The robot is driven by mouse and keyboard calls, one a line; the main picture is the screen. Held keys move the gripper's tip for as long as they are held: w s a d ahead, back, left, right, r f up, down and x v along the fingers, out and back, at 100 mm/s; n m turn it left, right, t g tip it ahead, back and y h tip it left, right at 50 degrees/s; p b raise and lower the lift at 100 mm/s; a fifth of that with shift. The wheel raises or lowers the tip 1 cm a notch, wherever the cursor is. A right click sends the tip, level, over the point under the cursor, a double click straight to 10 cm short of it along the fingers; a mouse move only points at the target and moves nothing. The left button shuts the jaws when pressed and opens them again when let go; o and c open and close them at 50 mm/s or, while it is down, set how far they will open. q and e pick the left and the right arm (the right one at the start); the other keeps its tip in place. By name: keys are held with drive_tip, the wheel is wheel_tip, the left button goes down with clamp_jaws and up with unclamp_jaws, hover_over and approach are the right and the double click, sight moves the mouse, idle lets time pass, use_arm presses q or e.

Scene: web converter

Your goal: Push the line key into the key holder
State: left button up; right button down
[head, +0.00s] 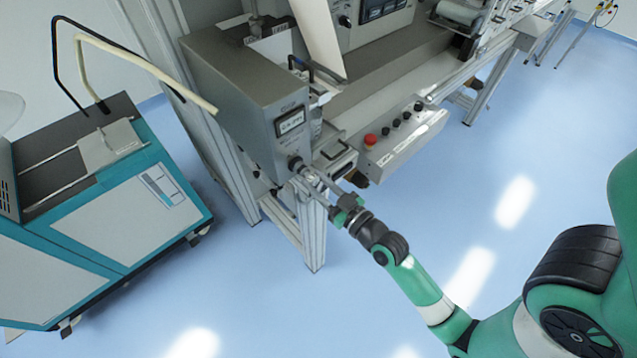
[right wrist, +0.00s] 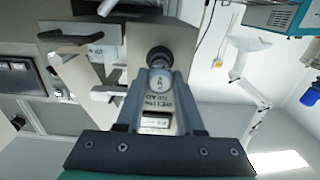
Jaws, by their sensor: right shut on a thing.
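The key holder (head: 294,162) is a dark round socket low on the front of a grey metal box. It also shows in the right wrist view as a black round part (right wrist: 159,57). My right gripper (head: 303,170) reaches it from the lower right. In the right wrist view its fingers (right wrist: 160,84) are shut on the line key (right wrist: 160,83), a pale round head with small lettering. The key is lined up right in front of the holder. I cannot tell whether its shaft, which is hidden, is inside. My left gripper is not in view.
The grey box (head: 235,90) carries a small display (head: 290,122) above the holder. A control panel (head: 400,140) with a red button (head: 370,139) and black knobs is close on the right. A teal-and-grey cabinet (head: 100,215) stands at left. The blue floor is open.

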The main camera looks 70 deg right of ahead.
drive_tip(key=shift+c, duration=2.3)
unclamp_jaws()
drive_tip(key=shift+w, duration=0.1)
drive_tip(key=shift+s+a, duration=0.1)
drive_tip(key=shift+s, duration=0.3)
drive_tip(key=b+v, duration=0.4)
drive_tip(key=v, duration=0.6)
drive_tip(key=shift+s+a, duration=0.25)
drive_tip(key=shift+s, duration=0.05)
